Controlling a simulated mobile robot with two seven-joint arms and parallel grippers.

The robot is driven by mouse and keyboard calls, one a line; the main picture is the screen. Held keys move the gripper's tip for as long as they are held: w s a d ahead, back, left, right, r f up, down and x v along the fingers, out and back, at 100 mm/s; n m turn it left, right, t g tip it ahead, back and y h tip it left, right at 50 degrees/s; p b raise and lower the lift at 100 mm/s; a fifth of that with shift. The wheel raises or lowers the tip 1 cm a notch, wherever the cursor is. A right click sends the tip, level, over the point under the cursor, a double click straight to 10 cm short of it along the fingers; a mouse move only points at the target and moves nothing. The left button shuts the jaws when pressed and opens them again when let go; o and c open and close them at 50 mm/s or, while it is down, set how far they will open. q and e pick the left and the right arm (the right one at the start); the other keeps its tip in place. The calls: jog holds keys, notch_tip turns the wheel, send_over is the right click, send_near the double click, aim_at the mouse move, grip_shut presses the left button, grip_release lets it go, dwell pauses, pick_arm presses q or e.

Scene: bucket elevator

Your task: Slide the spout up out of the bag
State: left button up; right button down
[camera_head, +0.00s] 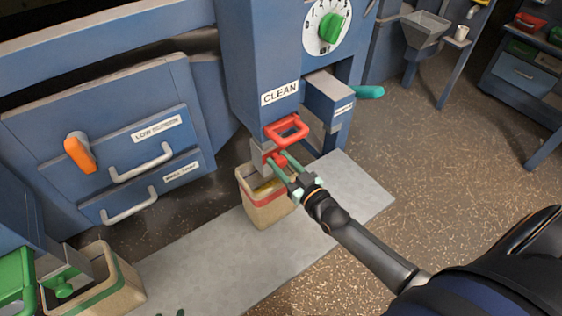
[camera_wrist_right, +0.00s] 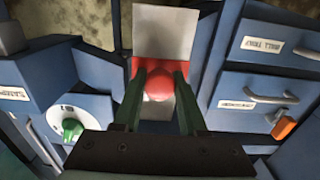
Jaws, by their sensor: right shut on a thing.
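The CLEAN spout (camera_head: 258,160) is a grey metal chute with a red knob (camera_wrist_right: 159,84), below the blue housing marked CLEAN. The beige bag (camera_head: 268,211) with a red band stands upright under it on the floor slab. The spout's lower end is at the bag's open mouth; how deep it sits inside is hidden. My right gripper (camera_head: 281,161) reaches in from the lower right, its green fingers shut on the red knob. The wrist view shows a finger on each side of the knob. Small dark green tips at the head view's bottom edge may be my left gripper (camera_head: 171,313).
A red handle (camera_head: 287,130) juts out just above the right gripper. Drawers with grey handles (camera_head: 141,163) are at left. The floor at right is clear.

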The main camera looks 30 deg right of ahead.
notch_tip(320, 180, up, 5)
jog(key=p, duration=0.3)
jog(key=shift+r+p, duration=0.15)
jog(key=shift+p, duration=0.15)
jog(key=shift+r+p, duration=0.4)
jog(key=shift+r, duration=0.3)
pick_arm(q)
jog(key=shift+n+y, duration=0.3)
jog(key=shift+y, duration=0.2)
jog(key=s+a+r, duration=0.2)
jog(key=a, duration=0.1)
jog(key=shift+r, duration=0.4)
pick_arm(e)
jog(key=shift+w, duration=0.1)
jog(key=c, duration=0.9)
grip_release()
jog(key=o, duration=0.4)
pick_arm(q)
jog(key=shift+w+d+r, duration=0.15)
jog(key=shift+w, duration=0.05)
pick_arm(e)
jog(key=shift+o, duration=0.2)
jog(key=shift+f, duration=0.1)
